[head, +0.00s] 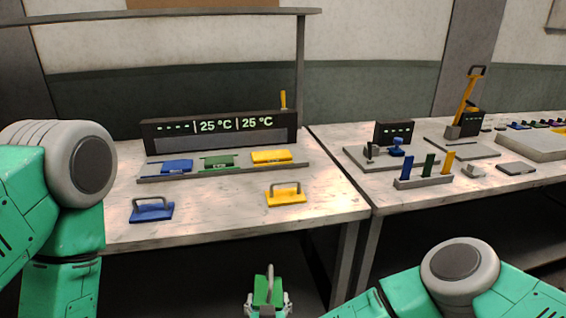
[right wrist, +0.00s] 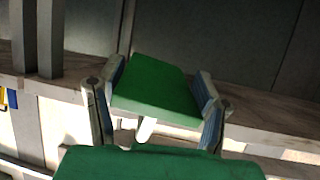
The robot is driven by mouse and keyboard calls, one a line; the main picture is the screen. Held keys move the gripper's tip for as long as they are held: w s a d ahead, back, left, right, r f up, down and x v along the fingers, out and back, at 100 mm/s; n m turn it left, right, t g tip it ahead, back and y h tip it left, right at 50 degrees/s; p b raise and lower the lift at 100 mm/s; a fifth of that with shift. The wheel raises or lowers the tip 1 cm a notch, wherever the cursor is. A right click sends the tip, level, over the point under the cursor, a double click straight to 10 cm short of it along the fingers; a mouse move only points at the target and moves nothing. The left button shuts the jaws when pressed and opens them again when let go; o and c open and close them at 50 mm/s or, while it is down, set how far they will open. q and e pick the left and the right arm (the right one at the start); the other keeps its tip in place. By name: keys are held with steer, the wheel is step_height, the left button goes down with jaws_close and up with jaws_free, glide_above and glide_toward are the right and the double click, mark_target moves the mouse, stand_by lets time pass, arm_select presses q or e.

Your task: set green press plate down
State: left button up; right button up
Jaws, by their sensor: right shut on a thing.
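The green press plate (head: 262,291) with its grey upright handle is at the bottom middle of the head view, in front of the table's near edge. My right gripper (head: 267,304) is shut on it. In the right wrist view the green plate (right wrist: 158,90) sits between the two fingers of the gripper (right wrist: 160,108), clear of any surface. A blue press plate (head: 153,211) and a yellow press plate (head: 286,197) with handles stand on the left table. My left gripper is out of view; only its arm shows.
The left table (head: 225,222) has bare room between the blue and yellow plates. Behind them a grey rack (head: 215,173) bears blue, green and yellow pieces, before a dark display unit (head: 220,126). The right table (head: 420,205) carries a stand with upright coloured pieces and other tools.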

steer(key=w+d+r, duration=0.1)
steer(key=d+r, duration=0.3)
steer(key=d, duration=0.5)
steer(key=d+r, duration=0.4)
steer(key=d, duration=0.5)
steer(key=s+d+r+h, duration=0.1)
steer(key=s+d+r, duration=0.5)
steer(key=d, duration=0.3)
steer(key=shift+d+r+m, duration=0.35)
steer(key=shift+r+m, duration=0.05)
steer(key=shift+r, duration=0.5)
steer(key=shift+w+d, duration=0.1)
steer(key=shift+w, duration=0.1)
